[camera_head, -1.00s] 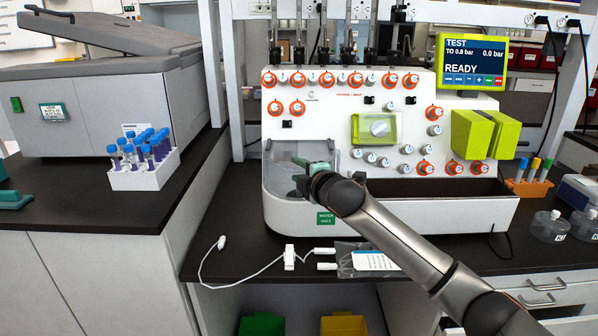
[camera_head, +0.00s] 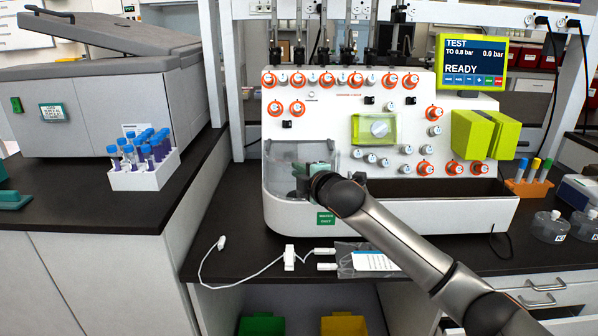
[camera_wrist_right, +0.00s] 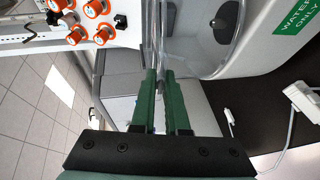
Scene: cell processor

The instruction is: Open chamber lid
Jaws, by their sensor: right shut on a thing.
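The cell processor (camera_head: 330,120) stands on the bench, a white machine with orange-ringed knobs. Its chamber is the clear-walled box at its left front, with a clear chamber lid (camera_head: 282,150). In the head view the lid appears partly tilted up. My right gripper (camera_head: 318,169) is at the chamber's right part, its green fingers partly hidden by my wrist. In the right wrist view, the fingers (camera_wrist_right: 160,75) are close together on a thin clear edge, which looks like the lid's. The exact contact is hard to see. My left gripper is out of view.
A green "water only" label (camera_head: 325,218) is on the chamber front. A white cable (camera_head: 289,257) and a bag (camera_head: 365,257) lie on the bench in front. A tube rack (camera_head: 145,178) stands left. The screen (camera_head: 472,62) reads READY.

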